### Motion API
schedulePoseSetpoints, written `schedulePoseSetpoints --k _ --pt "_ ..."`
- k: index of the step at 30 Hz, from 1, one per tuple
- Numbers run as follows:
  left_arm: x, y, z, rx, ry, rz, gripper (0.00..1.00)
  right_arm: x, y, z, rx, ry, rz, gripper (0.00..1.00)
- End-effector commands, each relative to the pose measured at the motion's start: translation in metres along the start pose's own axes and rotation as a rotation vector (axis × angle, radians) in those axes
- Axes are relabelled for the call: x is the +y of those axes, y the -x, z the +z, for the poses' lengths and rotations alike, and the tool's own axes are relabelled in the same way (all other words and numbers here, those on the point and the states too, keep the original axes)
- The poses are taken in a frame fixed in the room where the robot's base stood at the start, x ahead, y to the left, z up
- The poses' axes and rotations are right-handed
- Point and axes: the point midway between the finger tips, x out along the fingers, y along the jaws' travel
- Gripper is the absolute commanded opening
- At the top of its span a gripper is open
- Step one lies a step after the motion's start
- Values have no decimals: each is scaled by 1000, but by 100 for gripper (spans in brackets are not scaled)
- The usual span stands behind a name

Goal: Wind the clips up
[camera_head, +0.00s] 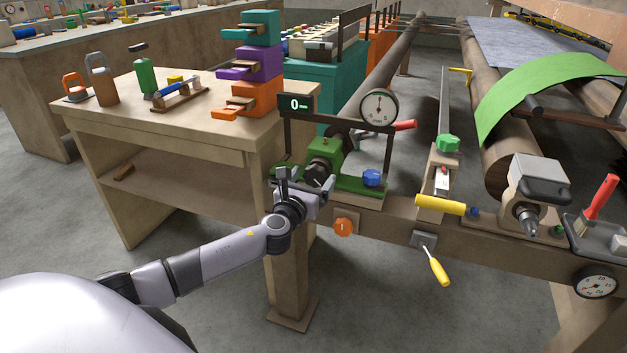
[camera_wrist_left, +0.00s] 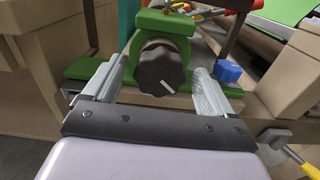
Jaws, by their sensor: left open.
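A black lobed knob with a white mark (camera_wrist_left: 158,70) sits on the front of a green housing (camera_head: 327,152) at the end of a long roller (camera_head: 388,70). The knob also shows in the head view (camera_head: 318,175), just beyond my left gripper (camera_head: 302,184). My left gripper is open. In the left wrist view its two fingers (camera_wrist_left: 157,82) stand to either side of the knob, with gaps; I cannot tell how far they reach along it. I cannot make out any clips for certain. My right gripper is not in view.
A blue knob (camera_head: 373,177), an orange knob (camera_head: 343,227) and a yellow-handled lever (camera_head: 438,268) are close to the right. A round gauge (camera_head: 379,107) and a small display (camera_head: 296,104) stand above. A wooden bench (camera_head: 180,125) with tools is at left.

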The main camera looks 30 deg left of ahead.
Motion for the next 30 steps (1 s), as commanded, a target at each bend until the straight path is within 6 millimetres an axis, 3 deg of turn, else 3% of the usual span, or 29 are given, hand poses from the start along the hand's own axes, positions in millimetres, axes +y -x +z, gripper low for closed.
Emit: schedulePoseSetpoints --k 5,14,16,19,30 --pt "0 -11 0 0 1 -1 85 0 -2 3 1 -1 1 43" --pt "0 -13 0 2 2 -1 85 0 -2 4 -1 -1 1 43" --pt "0 -13 0 1 2 -1 69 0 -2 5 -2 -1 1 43" --pt "0 -13 0 1 2 -1 36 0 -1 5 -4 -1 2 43" --pt "0 -13 -1 1 42 -1 34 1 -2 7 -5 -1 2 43"
